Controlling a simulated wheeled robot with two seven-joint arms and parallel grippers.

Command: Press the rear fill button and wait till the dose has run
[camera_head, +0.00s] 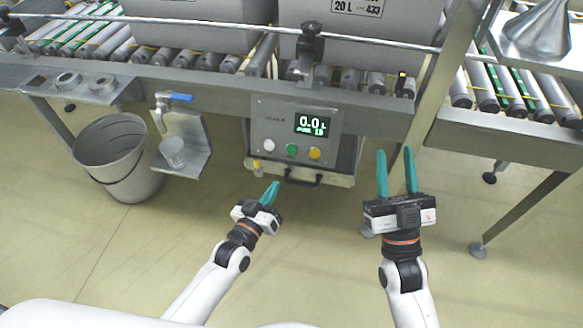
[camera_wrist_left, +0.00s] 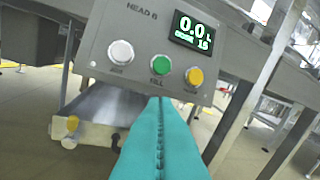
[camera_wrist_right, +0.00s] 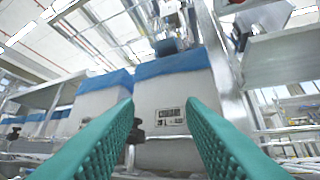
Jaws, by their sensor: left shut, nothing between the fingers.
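A grey control panel (camera_head: 262,121) hangs under the conveyor, with a white button (camera_head: 269,145), a green button (camera_head: 291,149) labelled FILL and a yellow button (camera_head: 314,153) in a row. Its lit display (camera_head: 314,125) reads 0.0 L, with a smaller line beneath. My left gripper (camera_head: 271,192) is shut and empty, its tips below and in front of the panel. In the left wrist view the tips (camera_wrist_left: 160,100) point up just under the green button (camera_wrist_left: 160,65), apart from it. My right gripper (camera_head: 396,152) is open and empty, right of the panel, fingers pointing up.
Large grey containers (camera_head: 365,34) stand on the roller conveyor above the panel. Left of the panel are a blue-handled tap (camera_head: 175,98), a small cup (camera_head: 172,152) on a bracket and a grey bucket (camera_head: 113,160). A metal funnel (camera_head: 540,28) stands at the upper right.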

